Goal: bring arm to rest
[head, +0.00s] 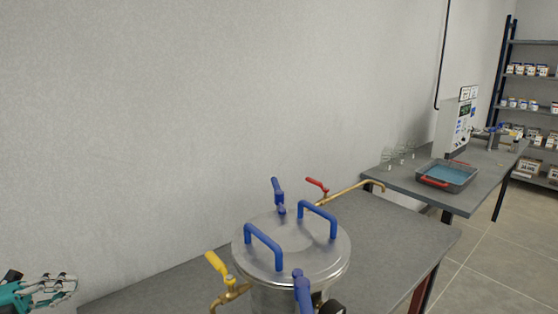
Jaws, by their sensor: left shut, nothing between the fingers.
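My left gripper (62,287) is at the lower left edge of the head view, over the left end of the grey table and against the plain wall. It is shut and holds nothing. It is well apart from the steel vessel (291,262) on the table. My right gripper is not in view.
The vessel's lid has blue handles (263,246). A yellow-handled valve (218,265) and a red-handled valve (317,185) stick out from it. A second table (405,185) holds a tray (447,178), glassware and a device (455,127). Shelves (530,42) stand far right.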

